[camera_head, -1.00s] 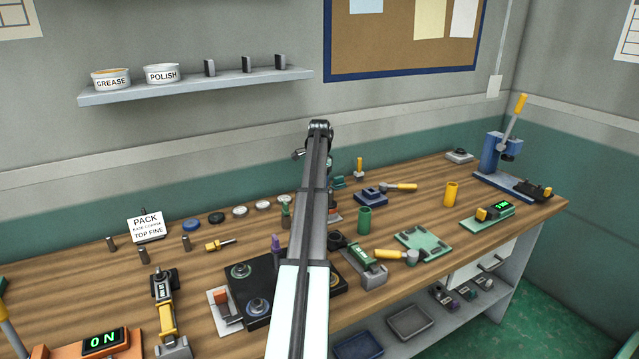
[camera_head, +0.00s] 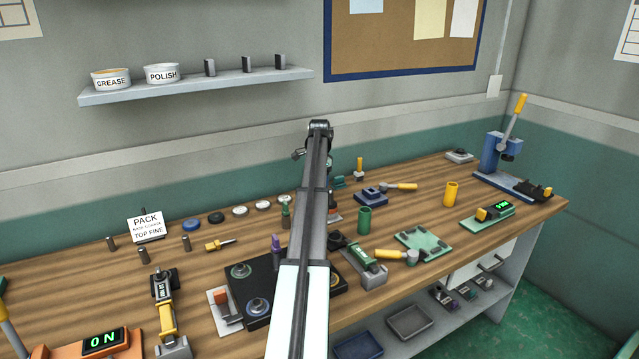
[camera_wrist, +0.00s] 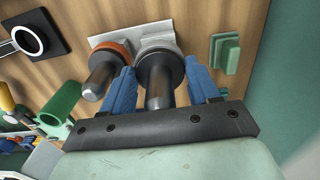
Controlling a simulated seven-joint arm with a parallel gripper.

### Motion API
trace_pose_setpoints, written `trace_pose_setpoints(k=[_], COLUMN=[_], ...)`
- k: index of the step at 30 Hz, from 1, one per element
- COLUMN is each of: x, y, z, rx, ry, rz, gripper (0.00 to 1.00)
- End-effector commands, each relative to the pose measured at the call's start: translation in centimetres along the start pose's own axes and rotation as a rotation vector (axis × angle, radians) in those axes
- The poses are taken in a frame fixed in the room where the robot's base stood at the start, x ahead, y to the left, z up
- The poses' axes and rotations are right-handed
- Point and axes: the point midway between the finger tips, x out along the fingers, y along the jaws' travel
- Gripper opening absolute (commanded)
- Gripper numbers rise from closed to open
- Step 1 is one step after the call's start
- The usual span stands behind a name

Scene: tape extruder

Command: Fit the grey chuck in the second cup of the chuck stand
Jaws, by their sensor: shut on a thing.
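In the wrist view my gripper (camera_wrist: 162,70) has its blue fingers on either side of the grey chuck (camera_wrist: 160,88), shut on it. The chuck has a dark round collar and a metal shank that points back at the camera. It is at the right part of the light grey chuck stand (camera_wrist: 165,29), in line with that cup. I cannot tell if it is fully seated. An orange-collared chuck (camera_wrist: 104,75) sits in the stand just left of it, beside the left finger. In the head view my arm hides the gripper and the grey chuck.
A green block (camera_wrist: 228,53) stands right of the stand, close to the right finger. A green tube (camera_wrist: 62,105) is at the left, and a dark square base with a ring (camera_wrist: 34,38) at the upper left. Bare wood lies between the tube and the stand.

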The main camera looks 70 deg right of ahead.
Motion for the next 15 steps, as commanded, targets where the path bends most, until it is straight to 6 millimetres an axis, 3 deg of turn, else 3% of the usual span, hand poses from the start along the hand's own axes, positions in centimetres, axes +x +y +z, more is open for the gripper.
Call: trace_pose_setpoints(k=[15], x=[0.88], y=[0.01], z=[0.01], rx=[0.0], ry=[0.0], rz=[0.0], gripper=[0.18])
